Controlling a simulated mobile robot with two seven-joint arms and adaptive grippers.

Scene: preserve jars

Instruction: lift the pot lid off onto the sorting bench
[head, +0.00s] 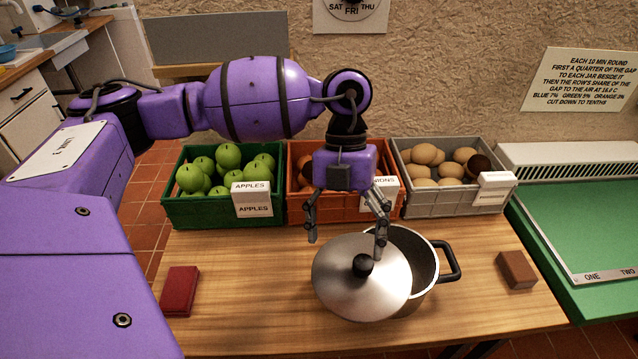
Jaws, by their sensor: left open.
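A round steel pot lid (340,285) with a black knob (362,265) sits off-centre over the left part of a steel pot (425,262). The pot's right part is uncovered, and its black handle points right. Whether the lid's left edge touches the wooden bench (240,280) is hard to tell. My left gripper (346,244) is open and empty, pointing down at the back of the lid, with the knob nearer the camera than its fingertips. Its right fingertip overlaps the lid's back rim in the picture; contact is unclear. My right gripper is not in view.
Green apple (180,210), orange onion (293,200) and grey crates (455,198) line the bench's back. A dark red box (180,290) lies left, a brown block (516,270) right. The bench is bare between the red box and lid. A green table (590,230) adjoins right.

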